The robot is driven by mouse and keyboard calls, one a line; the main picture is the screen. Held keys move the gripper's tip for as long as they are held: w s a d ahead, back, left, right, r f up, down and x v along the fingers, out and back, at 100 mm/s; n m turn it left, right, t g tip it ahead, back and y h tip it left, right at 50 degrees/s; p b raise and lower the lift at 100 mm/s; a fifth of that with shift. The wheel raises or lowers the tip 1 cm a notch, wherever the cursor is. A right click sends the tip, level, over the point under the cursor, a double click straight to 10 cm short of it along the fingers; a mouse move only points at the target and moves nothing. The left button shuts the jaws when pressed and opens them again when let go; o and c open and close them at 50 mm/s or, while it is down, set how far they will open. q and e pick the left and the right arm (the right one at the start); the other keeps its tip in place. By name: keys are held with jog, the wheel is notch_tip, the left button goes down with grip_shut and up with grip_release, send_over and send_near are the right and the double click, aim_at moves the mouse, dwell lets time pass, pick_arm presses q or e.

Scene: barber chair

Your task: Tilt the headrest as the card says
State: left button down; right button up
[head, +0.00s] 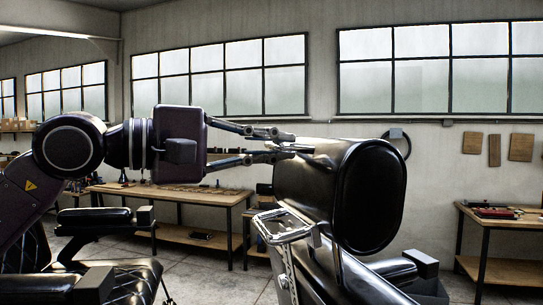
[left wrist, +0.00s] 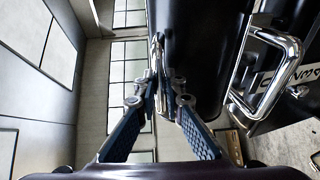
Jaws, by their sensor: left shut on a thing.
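The black padded headrest (head: 370,195) sits at the top of a barber chair in the head view, its rounded end facing me. It is also the dark shape in the left wrist view (left wrist: 208,45). My left gripper (head: 288,146) reaches in from the left, at the headrest's upper left edge. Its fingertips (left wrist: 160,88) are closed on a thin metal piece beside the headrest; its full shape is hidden. A white label with dark letters (left wrist: 307,73) shows at the right edge of the left wrist view, cut off and turned. My right gripper is not in view.
A chrome frame (head: 282,228) stands below the headrest, close to my left gripper; a chrome handle (left wrist: 275,80) shows in the left wrist view. Another black chair (head: 120,275) is at lower left. Workbenches (head: 180,197) stand along the wall.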

pick_arm(q)
jog(key=shift+r, duration=0.1)
jog(key=c, duration=2)
grip_release()
jog(key=shift+a, duration=0.1)
jog(key=v, duration=1.2)
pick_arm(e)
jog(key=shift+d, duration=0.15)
